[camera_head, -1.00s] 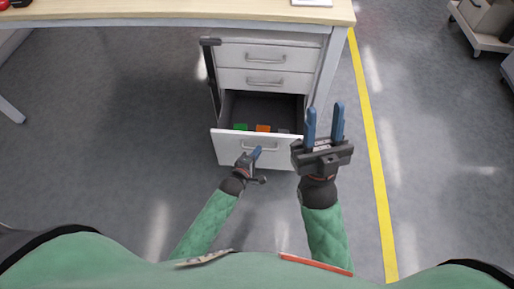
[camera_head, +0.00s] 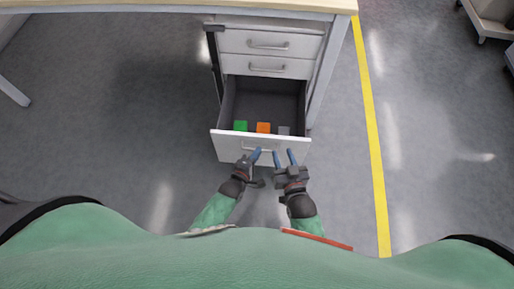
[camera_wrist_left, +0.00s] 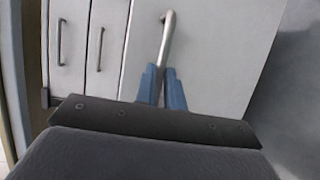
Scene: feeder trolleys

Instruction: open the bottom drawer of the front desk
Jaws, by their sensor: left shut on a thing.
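The bottom drawer (camera_head: 228,148) of the white desk cabinet is pulled out and shows its dark inside. A green block (camera_head: 240,126), an orange block (camera_head: 263,128) and a grey block (camera_head: 284,130) lie in it behind the front panel. My left gripper (camera_head: 255,155) is at the drawer's bar handle, and its blue fingers (camera_wrist_left: 163,87) are shut on the handle (camera_wrist_left: 167,38) in the left wrist view. My right gripper (camera_head: 284,157) is just to the right of it, close to the drawer front, with its two blue fingers apart and nothing between them.
Two shut drawers (camera_head: 243,43) with bar handles sit above. The desk top (camera_head: 170,6) runs along the top edge. A yellow floor line (camera_head: 371,130) passes on the right. A trolley (camera_head: 489,25) stands at the far right. The grey floor around the cabinet is clear.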

